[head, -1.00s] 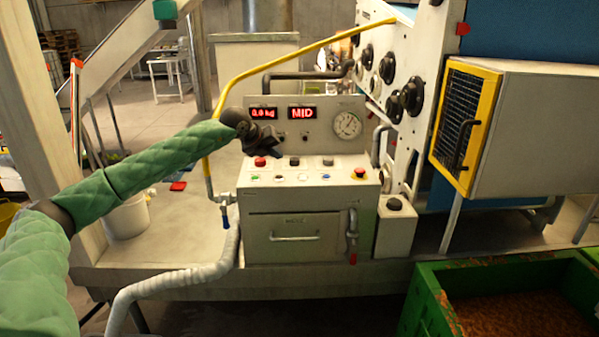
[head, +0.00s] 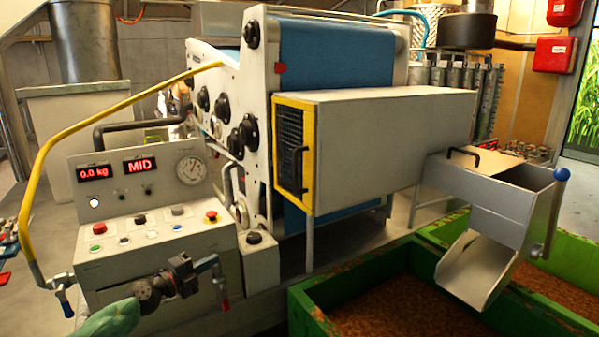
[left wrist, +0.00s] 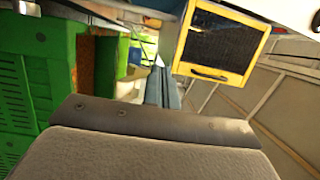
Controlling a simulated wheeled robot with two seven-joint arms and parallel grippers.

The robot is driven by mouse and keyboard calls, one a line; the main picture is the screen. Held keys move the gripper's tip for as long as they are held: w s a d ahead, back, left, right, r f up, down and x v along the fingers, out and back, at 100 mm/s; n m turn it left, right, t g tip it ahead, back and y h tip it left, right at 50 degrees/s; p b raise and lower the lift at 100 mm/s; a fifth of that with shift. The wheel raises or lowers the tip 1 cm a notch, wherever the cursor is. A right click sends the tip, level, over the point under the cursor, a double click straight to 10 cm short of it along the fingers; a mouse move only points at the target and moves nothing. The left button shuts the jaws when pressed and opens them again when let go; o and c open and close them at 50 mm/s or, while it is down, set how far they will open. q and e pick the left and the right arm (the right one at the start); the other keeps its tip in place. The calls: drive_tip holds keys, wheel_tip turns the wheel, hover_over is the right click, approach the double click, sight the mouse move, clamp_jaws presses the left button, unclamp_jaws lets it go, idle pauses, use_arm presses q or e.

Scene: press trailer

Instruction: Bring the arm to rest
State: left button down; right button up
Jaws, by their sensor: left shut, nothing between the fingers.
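My left gripper (head: 190,276) shows low in the head view, in front of the control box's drawer front. It is shut with nothing held, and its green-sleeved arm comes in from the bottom edge. The control box (head: 160,232) stands at the left with coloured buttons on its sloped top. Its upright panel carries red displays reading 0.0 kg and MID (head: 140,165), and a round gauge (head: 191,168). The left wrist view shows a grey padded part of my own across its lower half. My right gripper is in neither view.
A yellow-framed grille box (head: 385,145) juts out right of the panel; its grille shows in the left wrist view (left wrist: 222,42). A metal chute (head: 490,250) hangs over green bins (head: 325,325) of brown material. A yellow bent pipe (head: 95,125) rises at the left.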

use_arm(q)
drive_tip(key=s+f+n+y, duration=0.5)
drive_tip(key=s+f+n, duration=0.15)
drive_tip(key=f, duration=0.35)
drive_tip(key=s+f+n+y, duration=0.4)
drive_tip(key=s+f+n, duration=0.3)
drive_tip(key=f, duration=0.4)
drive_tip(key=s+f+n+y, duration=0.5)
drive_tip(key=f+n, duration=0.3)
drive_tip(key=f, duration=0.2)
drive_tip(key=s+d+f+n+g, duration=0.1)
drive_tip(key=s+d+f+g, duration=0.2)
drive_tip(key=s, duration=0.7)
drive_tip(key=s+d+f+n+g+h, duration=0.1)
drive_tip(key=s+d+f+g, duration=0.2)
drive_tip(key=s, duration=0.7)
drive_tip(key=s+d+f+n+g+h, duration=0.1)
drive_tip(key=s+d+f+g, duration=0.2)
drive_tip(key=s+f+g, duration=0.3)
drive_tip(key=s+f, duration=0.3)
drive_tip(key=s, duration=0.2)
drive_tip(key=shift+d+f, duration=0.25)
drive_tip(key=shift+d, duration=0.1)
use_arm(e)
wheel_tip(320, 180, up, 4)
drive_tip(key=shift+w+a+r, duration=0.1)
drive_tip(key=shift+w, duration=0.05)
